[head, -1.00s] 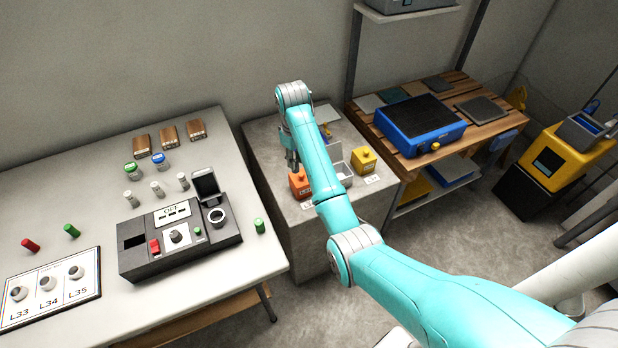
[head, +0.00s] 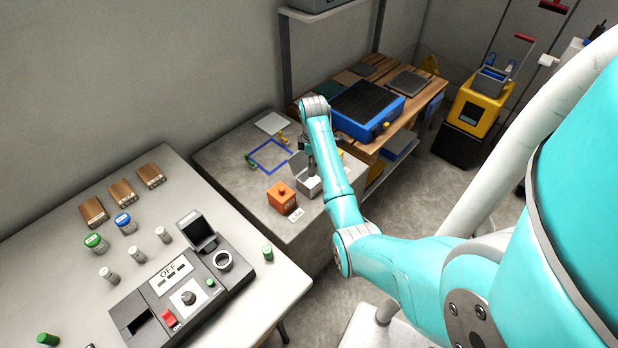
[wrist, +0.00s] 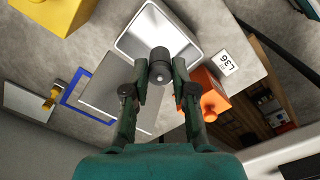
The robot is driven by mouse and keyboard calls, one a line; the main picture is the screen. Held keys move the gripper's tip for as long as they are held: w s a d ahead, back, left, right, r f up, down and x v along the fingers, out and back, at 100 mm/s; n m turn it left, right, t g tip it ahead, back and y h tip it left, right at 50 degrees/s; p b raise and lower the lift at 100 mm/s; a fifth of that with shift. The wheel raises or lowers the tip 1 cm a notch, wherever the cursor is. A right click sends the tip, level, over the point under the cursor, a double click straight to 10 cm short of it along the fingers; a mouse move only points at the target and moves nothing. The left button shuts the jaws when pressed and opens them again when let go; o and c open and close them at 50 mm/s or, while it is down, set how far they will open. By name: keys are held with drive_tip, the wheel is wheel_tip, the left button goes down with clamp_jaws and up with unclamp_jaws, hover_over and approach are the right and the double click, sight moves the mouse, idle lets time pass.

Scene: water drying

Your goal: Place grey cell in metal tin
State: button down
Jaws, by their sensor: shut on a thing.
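My gripper (wrist: 160,88) is shut on the grey cell (wrist: 160,62), a short dark grey cylinder between the fingertips in the wrist view. The open metal tin (wrist: 152,28) lies below and beyond the cell, with its pale inside facing up. The cell overlaps the tin's near edge in the picture; its height above the tin is hard to tell. The tin's raised lid (wrist: 108,95) is on the near left. In the head view the tin (head: 304,186) stands on the concrete block, and my gripper (head: 312,160) is over it, partly hidden by my arm.
An orange box (head: 282,198) stands left of the tin, and a yellow box (wrist: 55,12) on its other side. A blue square outline (head: 270,155) marks the block top. The table (head: 90,220) at left holds several cells, wooden blocks and a dark device (head: 175,300).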

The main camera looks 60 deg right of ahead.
sight(312, 175)
drive_tip(key=shift+f, duration=2.9)
drive_tip(key=shift+f, duration=0.15)
drive_tip(key=c, duration=1.2)
unclamp_jaws()
